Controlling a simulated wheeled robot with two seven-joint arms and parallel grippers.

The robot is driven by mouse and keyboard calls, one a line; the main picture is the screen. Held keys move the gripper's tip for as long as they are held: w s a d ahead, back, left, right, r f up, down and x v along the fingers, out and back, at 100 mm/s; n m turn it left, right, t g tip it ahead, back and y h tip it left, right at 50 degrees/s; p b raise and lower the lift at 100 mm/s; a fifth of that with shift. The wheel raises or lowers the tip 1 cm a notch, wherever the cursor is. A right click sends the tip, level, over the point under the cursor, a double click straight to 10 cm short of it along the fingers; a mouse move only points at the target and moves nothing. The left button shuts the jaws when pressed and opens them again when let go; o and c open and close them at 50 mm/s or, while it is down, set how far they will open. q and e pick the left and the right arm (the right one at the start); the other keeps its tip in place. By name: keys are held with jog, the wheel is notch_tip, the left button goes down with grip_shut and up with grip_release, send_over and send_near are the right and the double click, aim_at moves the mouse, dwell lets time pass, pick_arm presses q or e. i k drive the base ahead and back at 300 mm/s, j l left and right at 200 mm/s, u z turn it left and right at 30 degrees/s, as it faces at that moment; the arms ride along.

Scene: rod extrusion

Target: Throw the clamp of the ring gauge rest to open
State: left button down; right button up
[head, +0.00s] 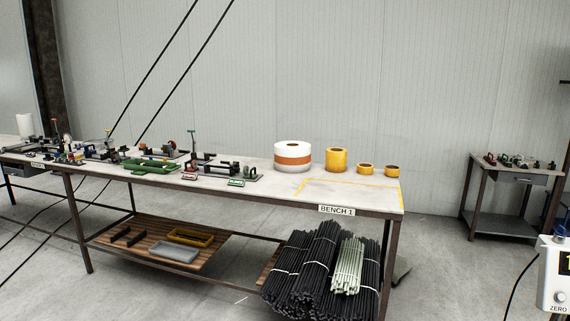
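Several small fixtures with clamp handles stand on the long bench (330,203) marked BENCH 1. One dark fixture (214,166) has an upright clamp with a teal handle (191,132). A green fixture (151,165) lies to its left, with other small dark fixtures (105,150) farther left. The small signs at the bench front are too small to read. I cannot tell which fixture is the ring gauge rest, or whether its clamp is open. Neither of my grippers is in view.
A white-and-orange roll (292,157) and yellow rolls (336,160) stand on the bench, by a yellow-outlined bare area (350,191). Bundles of dark rods (310,262) lean below. A side table (500,172) stands far right. Cables cross the left floor; the front floor is mostly clear.

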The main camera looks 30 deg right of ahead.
aim_at(233, 165)
jog(key=i+l+z, duration=0.2)
jog(key=i+z, duration=0.55)
jog(key=z, duration=0.15)
jog(key=i+z, duration=0.55)
jog(key=i, duration=2.1)
jog(key=u, duration=1.4)
jog(key=j, duration=0.05)
